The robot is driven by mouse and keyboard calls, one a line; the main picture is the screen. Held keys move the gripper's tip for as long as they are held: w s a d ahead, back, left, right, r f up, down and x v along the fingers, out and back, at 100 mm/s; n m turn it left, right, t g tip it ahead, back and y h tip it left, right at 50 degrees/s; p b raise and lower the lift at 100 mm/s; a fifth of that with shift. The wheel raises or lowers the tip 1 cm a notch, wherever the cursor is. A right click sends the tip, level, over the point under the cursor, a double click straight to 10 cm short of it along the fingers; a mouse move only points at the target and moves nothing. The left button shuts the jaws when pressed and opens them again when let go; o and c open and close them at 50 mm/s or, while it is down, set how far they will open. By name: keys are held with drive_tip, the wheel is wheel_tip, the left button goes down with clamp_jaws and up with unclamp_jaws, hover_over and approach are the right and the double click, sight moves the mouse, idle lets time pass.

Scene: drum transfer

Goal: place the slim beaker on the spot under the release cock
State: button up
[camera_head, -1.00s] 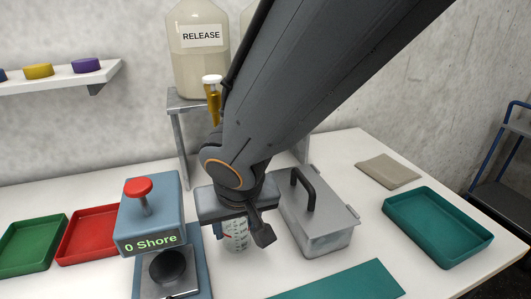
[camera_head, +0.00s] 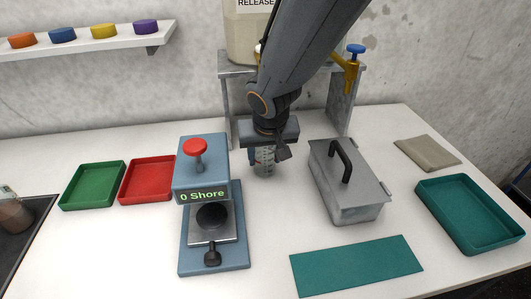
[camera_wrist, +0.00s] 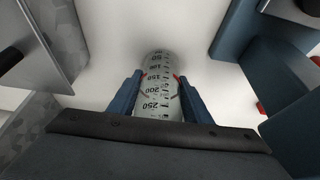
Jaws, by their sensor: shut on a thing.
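My gripper (camera_head: 266,156) is shut on the slim beaker (camera_head: 265,168), a clear cylinder with a printed scale and red marks. In the wrist view the beaker (camera_wrist: 160,88) stands between my two fingers (camera_wrist: 158,92) over white worktop. I cannot tell whether its base touches the worktop. The release drum (camera_head: 245,42), cream-coloured with a RELEASE label, stands on a grey stand (camera_head: 227,95) behind my arm. My arm hides nearly all of its cock and the spot under it.
A blue hardness tester (camera_head: 203,172) reading "0 Shore" stands left of my gripper. A grey lidded metal box (camera_head: 345,190) stands to the right. A blue-handled brass cock (camera_head: 350,70) is at the stand's right. A teal mat (camera_head: 356,266) lies in front.

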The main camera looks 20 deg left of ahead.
drive_tip(key=shift+f, duration=0.25)
drive_tip(key=o, duration=1)
drive_tip(key=shift+o, duration=0.2)
drive_tip(key=shift+r, duration=0.15)
drive_tip(key=shift+r, duration=0.35)
drive_tip(key=v, duration=1.1)
drive_tip(key=shift+s+b, duration=0.2)
drive_tip(key=shift+b, duration=0.2)
drive_tip(key=shift+d+r, duration=0.15)
drive_tip(key=shift+d, duration=0.05)
